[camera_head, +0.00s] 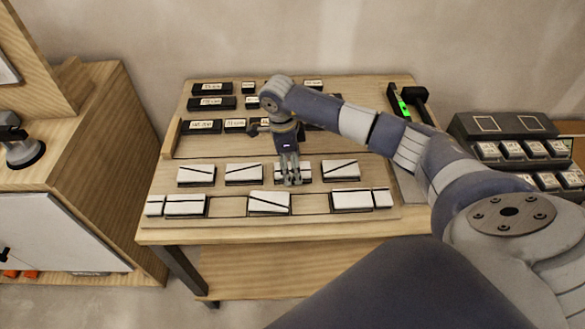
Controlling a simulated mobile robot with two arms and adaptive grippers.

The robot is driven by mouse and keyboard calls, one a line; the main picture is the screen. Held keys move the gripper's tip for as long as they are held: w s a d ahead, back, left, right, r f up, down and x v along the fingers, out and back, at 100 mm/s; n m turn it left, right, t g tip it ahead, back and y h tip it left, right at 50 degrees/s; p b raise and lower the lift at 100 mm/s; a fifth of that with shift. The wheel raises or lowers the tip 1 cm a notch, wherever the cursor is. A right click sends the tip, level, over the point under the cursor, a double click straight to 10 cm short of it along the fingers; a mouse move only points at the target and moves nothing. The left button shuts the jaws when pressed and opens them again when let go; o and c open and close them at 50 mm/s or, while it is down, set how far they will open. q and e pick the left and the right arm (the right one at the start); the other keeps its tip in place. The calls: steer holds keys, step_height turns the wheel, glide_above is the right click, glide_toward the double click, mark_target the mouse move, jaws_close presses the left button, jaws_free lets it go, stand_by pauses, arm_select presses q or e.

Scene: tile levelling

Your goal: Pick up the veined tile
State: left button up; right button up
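Several white tiles with a dark diagonal vein lie on the wooden workbench. In the back row are a left one (196,174), a second one (243,173), a third one (304,170) and a right one (341,170). Another veined tile (269,202) lies in the middle of the front row. I cannot tell which one the task means. My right gripper (291,181) points down over the third back-row tile and hides much of it. Its fingers look close together; I cannot tell whether they grip the tile. My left gripper does not show.
Plainer white tiles (185,206) lie in the front row, with bare gaps between. Labelled black blocks (212,103) stand at the bench's back. A black tool with a green stripe (399,104) lies back right. A dark rack (510,126) of small blocks stands right.

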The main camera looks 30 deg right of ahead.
steer(key=shift+f, duration=0.55)
steer(key=c, duration=1.2)
steer(key=shift+r, duration=0.1)
